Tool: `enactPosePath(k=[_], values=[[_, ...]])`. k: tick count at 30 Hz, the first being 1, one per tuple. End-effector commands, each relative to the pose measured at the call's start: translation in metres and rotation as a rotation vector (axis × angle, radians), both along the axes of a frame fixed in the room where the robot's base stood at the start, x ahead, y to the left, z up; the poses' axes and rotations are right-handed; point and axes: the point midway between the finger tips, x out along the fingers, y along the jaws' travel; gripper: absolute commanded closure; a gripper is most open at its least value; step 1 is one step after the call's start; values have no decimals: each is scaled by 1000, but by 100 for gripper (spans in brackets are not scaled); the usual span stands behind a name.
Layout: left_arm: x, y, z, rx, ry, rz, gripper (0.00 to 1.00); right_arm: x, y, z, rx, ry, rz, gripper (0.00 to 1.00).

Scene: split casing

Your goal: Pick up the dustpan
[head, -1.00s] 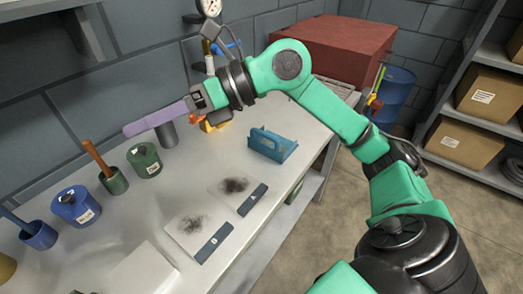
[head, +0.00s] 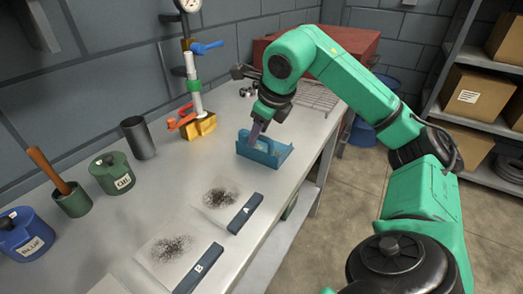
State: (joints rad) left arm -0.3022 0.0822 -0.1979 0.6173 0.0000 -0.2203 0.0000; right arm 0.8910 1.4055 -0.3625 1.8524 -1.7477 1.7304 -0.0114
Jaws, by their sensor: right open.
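The blue dustpan (head: 268,157) sits on the grey workbench, right of the middle of the bench top. It has raised walls and an open front. My left gripper is not in view.
Two sheets with dark powder, labelled A (head: 222,198) and B (head: 170,250), lie in front of the dustpan. A gauge stand (head: 196,92) with a yellow base is behind to the left. Green pot (head: 113,174), dark cup (head: 138,140) and wire rack (head: 315,97) stand around.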

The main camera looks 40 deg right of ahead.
Motion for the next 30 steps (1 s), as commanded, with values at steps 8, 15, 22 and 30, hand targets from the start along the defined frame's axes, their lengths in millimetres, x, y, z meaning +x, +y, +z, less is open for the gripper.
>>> enactPosePath(k=[8,15,22,30], values=[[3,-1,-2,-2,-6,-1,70,11,-1,-22,1,-1,2,45],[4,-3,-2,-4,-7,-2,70,10,-1,-22,1,-1,1,100],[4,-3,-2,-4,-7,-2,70,10,-1,-22,1,-1,1,100],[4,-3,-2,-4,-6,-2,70,10,-1,-22,1,-1,1,100]])
